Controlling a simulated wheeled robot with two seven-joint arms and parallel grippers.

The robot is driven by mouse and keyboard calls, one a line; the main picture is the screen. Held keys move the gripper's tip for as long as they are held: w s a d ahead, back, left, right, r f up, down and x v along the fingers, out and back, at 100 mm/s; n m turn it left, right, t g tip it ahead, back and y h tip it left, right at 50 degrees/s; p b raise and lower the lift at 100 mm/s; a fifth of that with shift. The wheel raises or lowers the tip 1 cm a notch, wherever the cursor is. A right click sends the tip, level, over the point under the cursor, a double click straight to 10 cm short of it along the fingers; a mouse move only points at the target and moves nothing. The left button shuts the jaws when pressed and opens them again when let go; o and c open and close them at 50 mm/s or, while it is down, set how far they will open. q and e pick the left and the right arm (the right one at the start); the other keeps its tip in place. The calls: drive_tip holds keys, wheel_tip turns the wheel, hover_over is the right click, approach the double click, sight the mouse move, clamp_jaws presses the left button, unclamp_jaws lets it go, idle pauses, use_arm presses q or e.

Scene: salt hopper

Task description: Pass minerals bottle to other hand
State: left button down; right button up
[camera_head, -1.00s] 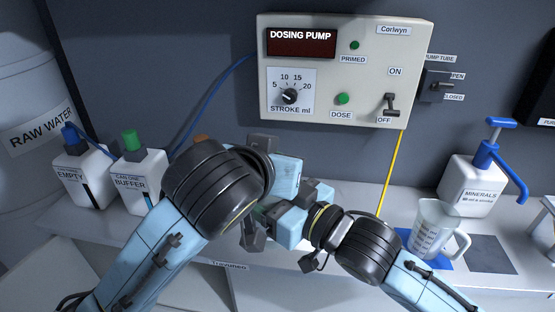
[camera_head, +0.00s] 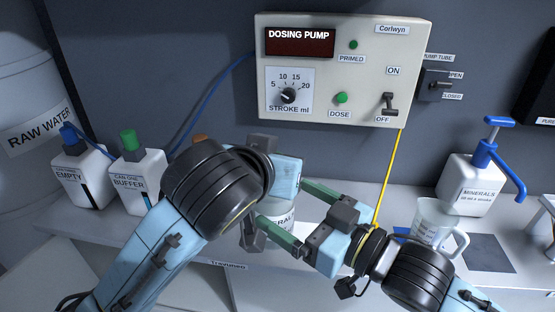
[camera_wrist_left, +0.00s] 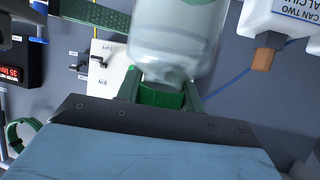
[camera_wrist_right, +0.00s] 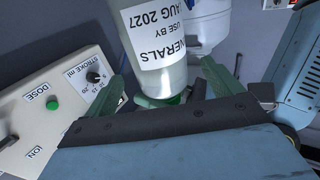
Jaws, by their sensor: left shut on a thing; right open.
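The minerals bottle (camera_wrist_right: 158,55) is clear with a white label and a green neck or cap. It shows in the left wrist view (camera_wrist_left: 175,35), and in the head view a part (camera_head: 284,216) shows below my left gripper. My left gripper (camera_head: 268,190) is shut on the bottle; its fingers are largely hidden in the head view. My right gripper (camera_head: 282,204) is open, its two green fingers pointing left toward the bottle, one above the other.
The dosing pump (camera_head: 345,70) is behind. The empty bottle (camera_head: 82,180) and buffer bottle (camera_head: 139,182) stand left on the shelf. A measuring jug (camera_head: 432,222) and a blue-pump minerals container (camera_head: 470,188) stand right, near a dark square (camera_head: 487,253).

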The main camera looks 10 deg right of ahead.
drive_tip(key=s+d+f+n+g+h, duration=0.1)
drive_tip(key=s+d+f+g+h, duration=0.35)
drive_tip(key=f, duration=1.15)
drive_tip(key=d+f+n+t+h, duration=0.15)
drive_tip(key=d+f, duration=0.55)
drive_tip(key=f, duration=0.9)
drive_tip(key=s+d+f+n+g+h, duration=0.1)
drive_tip(key=s+d+f+g+h, duration=0.35)
drive_tip(key=f, duration=1.05)
drive_tip(key=s+f+m+g, duration=0.1)
drive_tip(key=s+f+m, duration=0.2)
drive_tip(key=s+f, duration=0.3)
drive_tip(key=s+f+m+g+h, duration=0.1)
drive_tip(key=s+f, duration=0.5)
drive_tip(key=s, duration=0.6)
drive_tip(key=s+d+f+m+g, duration=0.1)
drive_tip(key=s+f+m+g, duration=0.2)
drive_tip(key=s, duration=0.6)
wheel_tip(320, 180, down, 3)
drive_tip(key=shift+s+f+m, duration=0.1)
drive_tip(key=shift+s+m, duration=0.05)
drive_tip(key=shift+m, duration=1)
drive_tip(key=shift+h, duration=0.25)
